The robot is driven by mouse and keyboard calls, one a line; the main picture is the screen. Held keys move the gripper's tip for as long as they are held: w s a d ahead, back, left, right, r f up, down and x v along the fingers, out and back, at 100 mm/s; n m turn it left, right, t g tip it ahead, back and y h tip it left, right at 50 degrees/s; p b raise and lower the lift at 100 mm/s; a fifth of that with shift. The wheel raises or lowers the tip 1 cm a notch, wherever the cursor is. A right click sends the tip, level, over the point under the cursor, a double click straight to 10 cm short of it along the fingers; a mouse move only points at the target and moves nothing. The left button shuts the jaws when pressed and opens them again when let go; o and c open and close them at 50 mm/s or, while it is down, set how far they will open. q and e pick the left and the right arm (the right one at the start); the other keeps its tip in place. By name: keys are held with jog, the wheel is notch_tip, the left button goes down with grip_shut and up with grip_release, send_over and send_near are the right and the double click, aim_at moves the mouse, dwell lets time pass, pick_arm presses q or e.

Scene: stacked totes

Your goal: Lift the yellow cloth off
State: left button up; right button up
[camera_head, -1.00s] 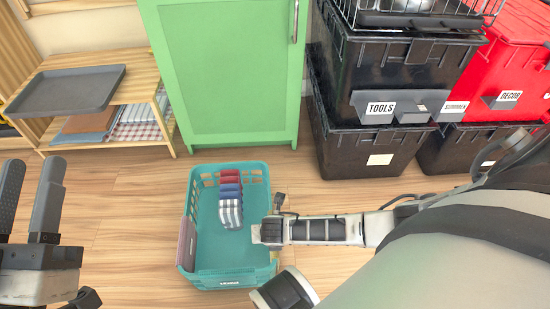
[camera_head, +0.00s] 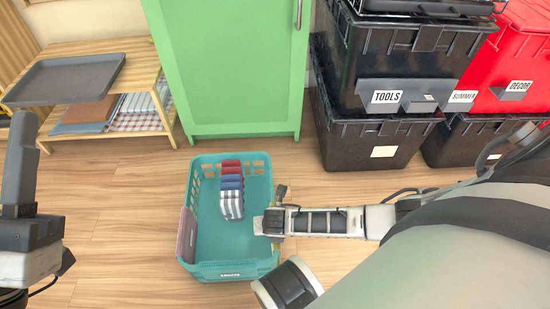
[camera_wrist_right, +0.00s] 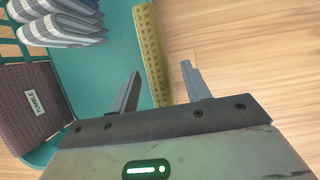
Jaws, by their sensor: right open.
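The yellow cloth (camera_wrist_right: 153,55) shows in the right wrist view as a textured, narrow strip along the side wall of a teal basket (camera_head: 208,271). In the head view my right arm hides it. My right gripper (camera_wrist_right: 161,68) is open at the basket's right side, with one finger on each side of the strip's line. The fingers look empty; whether they touch the cloth I cannot tell. My left gripper (camera_head: 20,165) is at the far left of the head view, pointing up and away from the basket; only one finger shows.
The basket holds a row of folded cloths (camera_head: 231,190) and a mauve item (camera_head: 187,235) at its left wall. A green cabinet (camera_head: 232,70), a wooden shelf (camera_head: 140,62) and stacked black totes (camera_head: 375,145) stand behind. Floor is clear around the basket's left and front.

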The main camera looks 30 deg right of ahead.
grip_shut()
dwell(0.4)
